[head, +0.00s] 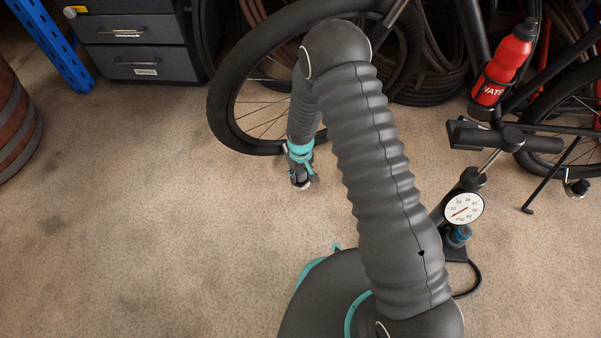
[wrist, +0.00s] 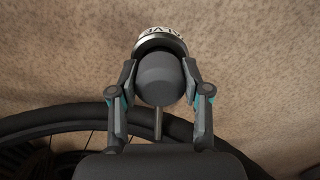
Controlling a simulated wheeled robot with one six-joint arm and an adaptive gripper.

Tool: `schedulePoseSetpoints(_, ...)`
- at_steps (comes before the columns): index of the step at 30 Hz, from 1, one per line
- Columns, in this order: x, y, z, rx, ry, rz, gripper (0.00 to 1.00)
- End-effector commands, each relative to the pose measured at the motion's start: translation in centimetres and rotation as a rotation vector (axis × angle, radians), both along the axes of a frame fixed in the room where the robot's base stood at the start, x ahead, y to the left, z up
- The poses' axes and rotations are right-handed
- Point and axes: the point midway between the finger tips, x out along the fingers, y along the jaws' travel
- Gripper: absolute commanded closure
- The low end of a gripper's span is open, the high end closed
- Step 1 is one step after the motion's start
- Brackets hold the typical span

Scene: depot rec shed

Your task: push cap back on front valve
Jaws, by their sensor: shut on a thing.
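My gripper (wrist: 160,70) is shut on a dark grey, rounded cap (wrist: 163,82), with one finger on each side. The cap has a pale metal rim with partly readable dark letters at its far end. In the head view my gripper (head: 300,178) is low beside the front wheel (head: 222,122), pointing down, with a small pale bit of the cap showing at its tip. A thin pale metal stem (wrist: 158,124), seemingly the front valve, shows just below the cap in the wrist view, near the tire (wrist: 60,122). I cannot tell whether cap and stem touch.
A floor pump with a round gauge (head: 464,208) stands at the right. A bike with a red water bottle (head: 505,62) is behind it. Grey drawers (head: 150,64), a blue rack post (head: 55,45) and a barrel (head: 15,125) stand at left. The carpet (head: 130,220) at left is clear.

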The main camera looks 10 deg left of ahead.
Motion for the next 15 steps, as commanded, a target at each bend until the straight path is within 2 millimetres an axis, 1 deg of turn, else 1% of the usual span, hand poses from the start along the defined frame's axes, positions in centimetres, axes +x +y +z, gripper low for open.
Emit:
schedulePoseSetpoints(8,0.01,0.01,-0.56,0.0,0.0,0.0,0.87)
schedulePoseSetpoints(12,0.02,0.01,-0.44,0.0,0.0,0.0,0.87)
schedulePoseSetpoints(13,0.02,0.01,-0.43,0.0,0.0,0.0,0.48)
schedulePoseSetpoints(14,0.02,0.01,-0.43,0.0,0.0,0.0,0.4)
schedulePoseSetpoints(15,0.01,0.01,-0.43,0.0,0.0,0.0,0.3)
